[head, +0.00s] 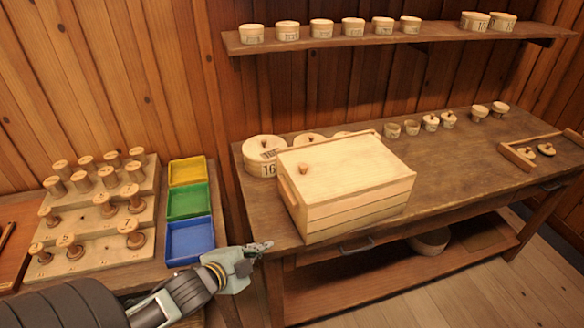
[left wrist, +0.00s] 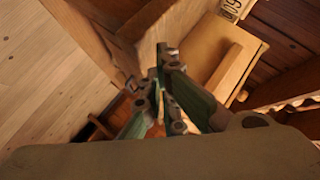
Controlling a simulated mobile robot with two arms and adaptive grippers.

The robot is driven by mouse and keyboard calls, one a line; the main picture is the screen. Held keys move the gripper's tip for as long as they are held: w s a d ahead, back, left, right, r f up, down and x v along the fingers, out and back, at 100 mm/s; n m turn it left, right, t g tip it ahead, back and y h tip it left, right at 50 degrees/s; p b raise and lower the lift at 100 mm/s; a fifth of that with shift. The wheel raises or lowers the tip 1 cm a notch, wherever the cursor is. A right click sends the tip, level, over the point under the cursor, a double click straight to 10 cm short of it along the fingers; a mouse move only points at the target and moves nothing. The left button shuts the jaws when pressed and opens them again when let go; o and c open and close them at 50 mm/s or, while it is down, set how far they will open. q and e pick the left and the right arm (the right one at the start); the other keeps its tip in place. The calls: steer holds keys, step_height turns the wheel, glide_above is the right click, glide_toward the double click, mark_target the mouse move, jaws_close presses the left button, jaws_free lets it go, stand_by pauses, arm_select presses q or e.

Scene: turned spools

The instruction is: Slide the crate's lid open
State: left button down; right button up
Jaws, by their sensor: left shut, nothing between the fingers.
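The wooden crate (head: 362,206) stands on the workbench, its long slatted side facing me. Its pale lid (head: 350,160) lies flat over the top and appears to cover it fully. A small round knob (head: 303,169) sits near the lid's left end. My left gripper (head: 264,246) is shut and empty, left of the crate and lower, by the bench's front left corner, apart from the crate. In the left wrist view its fingers (left wrist: 167,57) are together, and the crate's end wall (left wrist: 207,45) with a wooden bar shows beyond them. My right gripper is not in view.
A round numbered box (head: 262,157) stands close behind the crate's left end. Small pots and a low wooden tray (head: 525,158) are on the workbench (head: 440,150) to the right. Colored trays (head: 189,204) and a stepped spool rack (head: 90,243) stand at left. A shelf hangs above.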

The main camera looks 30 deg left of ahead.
arm_select(q)
steer(key=w+a+r+m+t+h, duration=0.2)
steer(key=w+a+r+m+t, duration=0.1)
steer(key=r+m, duration=0.15)
steer(key=m+t+h, duration=0.2)
steer(key=m+h, duration=0.2)
steer(key=m, duration=0.2)
glide_toward(300, 167)
steer(key=p+x, duration=0.1)
steer(key=x, duration=0.1)
steer(key=p+x, duration=0.2)
steer(key=x, duration=0.1)
steer(key=shift+w+d+r, duration=0.1)
steer(key=shift+w+r, duration=0.1)
steer(key=shift+w, duration=0.1)
steer(key=shift+w+d+f, duration=0.15)
steer(key=shift+w+d, duration=0.1)
steer(key=shift+w, duration=0.4)
